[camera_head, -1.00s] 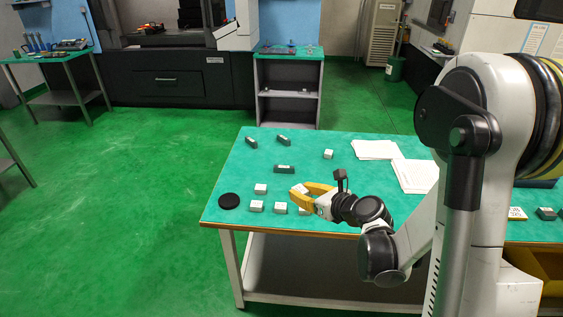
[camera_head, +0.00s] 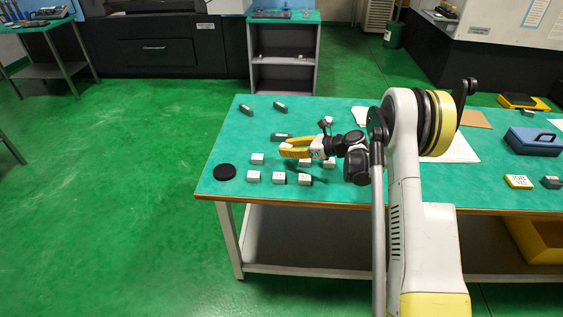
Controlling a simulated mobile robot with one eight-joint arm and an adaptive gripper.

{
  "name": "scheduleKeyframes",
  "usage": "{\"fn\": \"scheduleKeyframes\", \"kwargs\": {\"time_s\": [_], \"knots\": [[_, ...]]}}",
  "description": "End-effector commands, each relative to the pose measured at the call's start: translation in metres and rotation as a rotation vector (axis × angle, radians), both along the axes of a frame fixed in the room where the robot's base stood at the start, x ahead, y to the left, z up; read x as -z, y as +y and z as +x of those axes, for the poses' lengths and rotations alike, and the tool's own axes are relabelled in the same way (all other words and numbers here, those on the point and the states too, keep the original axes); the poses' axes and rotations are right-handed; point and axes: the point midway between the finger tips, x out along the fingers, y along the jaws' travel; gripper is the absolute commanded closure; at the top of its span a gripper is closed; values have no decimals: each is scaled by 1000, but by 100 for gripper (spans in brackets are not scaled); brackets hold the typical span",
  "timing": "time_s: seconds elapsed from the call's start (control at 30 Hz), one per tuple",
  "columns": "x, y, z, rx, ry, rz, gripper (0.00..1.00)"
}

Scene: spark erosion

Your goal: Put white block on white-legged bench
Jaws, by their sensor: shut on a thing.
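My gripper (camera_head: 284,150) has yellow fingers and is shut on a small white block (camera_head: 287,146), which shows only partly at the fingertips. It is over the left part of the green-topped, white-legged bench (camera_head: 228,150); the exact height of the block above the top is hard to tell. Several other white blocks stand on the bench around and below the gripper, such as one at the left (camera_head: 257,158) and one in the front row (camera_head: 279,178). My wrist and forearm hide part of the top to the right.
A black disc (camera_head: 225,172) lies near the bench's left front corner. Dark blocks (camera_head: 280,106) lie toward the back. Other green-topped benches stand farther away; the floor at left is clear.

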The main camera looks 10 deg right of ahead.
Motion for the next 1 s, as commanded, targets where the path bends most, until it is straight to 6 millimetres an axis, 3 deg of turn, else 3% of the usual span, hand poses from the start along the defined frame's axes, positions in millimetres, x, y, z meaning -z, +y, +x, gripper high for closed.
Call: {"fn": "scheduleKeyframes", "kwargs": {"time_s": [0.13,0.27,0.5,0.9,0.93,0.97,1.0], "knots": [[12,18,6,0,1,1,100],[18,20,8,3,1,1,100],[53,20,8,2,0,0,100],[58,20,7,2,0,0,100],[57,20,7,2,0,0,63],[56,20,7,2,0,0,53],[56,20,7,2,0,0,53]]}}
